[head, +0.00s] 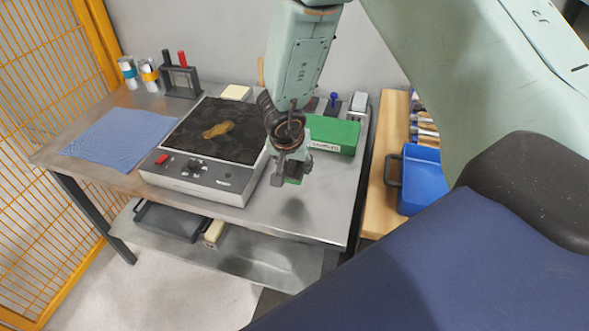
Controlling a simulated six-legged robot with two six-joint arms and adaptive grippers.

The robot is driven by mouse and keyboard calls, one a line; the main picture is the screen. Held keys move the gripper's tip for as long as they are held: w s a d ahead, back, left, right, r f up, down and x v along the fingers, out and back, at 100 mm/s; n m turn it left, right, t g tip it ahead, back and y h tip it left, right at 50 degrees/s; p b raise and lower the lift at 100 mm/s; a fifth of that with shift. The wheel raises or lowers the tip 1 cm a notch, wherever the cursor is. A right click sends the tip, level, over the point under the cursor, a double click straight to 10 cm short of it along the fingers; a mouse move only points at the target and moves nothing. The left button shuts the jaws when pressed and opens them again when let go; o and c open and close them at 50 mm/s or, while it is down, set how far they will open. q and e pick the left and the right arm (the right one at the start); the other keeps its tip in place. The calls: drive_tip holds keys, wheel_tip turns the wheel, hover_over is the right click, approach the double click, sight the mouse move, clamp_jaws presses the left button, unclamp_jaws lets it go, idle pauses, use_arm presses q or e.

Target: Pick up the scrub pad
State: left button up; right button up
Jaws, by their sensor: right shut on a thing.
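My right gripper (291,174) hangs above the front right part of the steel table. It is shut on a small green piece, which looks like the scrub pad (295,180); a shadow lies on the table below. Most of the pad is hidden by the fingers. My left gripper is not in view.
A hot plate (195,184) with a dark, stained top stands left of my gripper, and a green labelled box (334,135) stands behind it to the right. A blue cloth (120,138) lies at left. A blue bin (422,180) sits on the wooden surface (382,190) at right.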

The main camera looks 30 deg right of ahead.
wheel_tip(320, 180, up, 21)
drive_tip(key=p, duration=1.1)
drive_tip(key=shift+r, duration=0.15)
